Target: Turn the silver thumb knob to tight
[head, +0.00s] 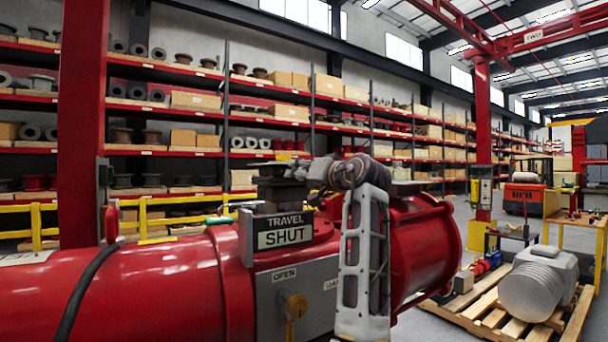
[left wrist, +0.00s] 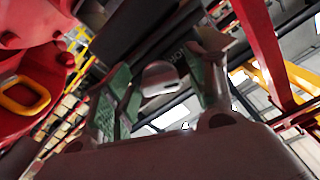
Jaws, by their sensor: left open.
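A silver rounded knob (left wrist: 160,78) shows in the left wrist view, between the two green-padded fingers of my left gripper (left wrist: 163,62). The fingers stand apart on either side of it, with gaps visible, and I cannot tell whether either touches it. In the head view my left gripper (head: 322,171) is behind the top of the red valve actuator (head: 150,290), beside the black indicator housing (head: 280,185). The silver knob cannot be made out in the head view. A sign (head: 285,231) reads "TRAVEL SHUT". My right gripper is not in view.
A brass key-like part (head: 294,305) sits on the grey front panel (head: 270,292), under "OPEN". A black cable (head: 82,295) runs over the red cylinder. A pallet (head: 490,318) with a grey motor (head: 535,288) stands at right. Shelving fills the back.

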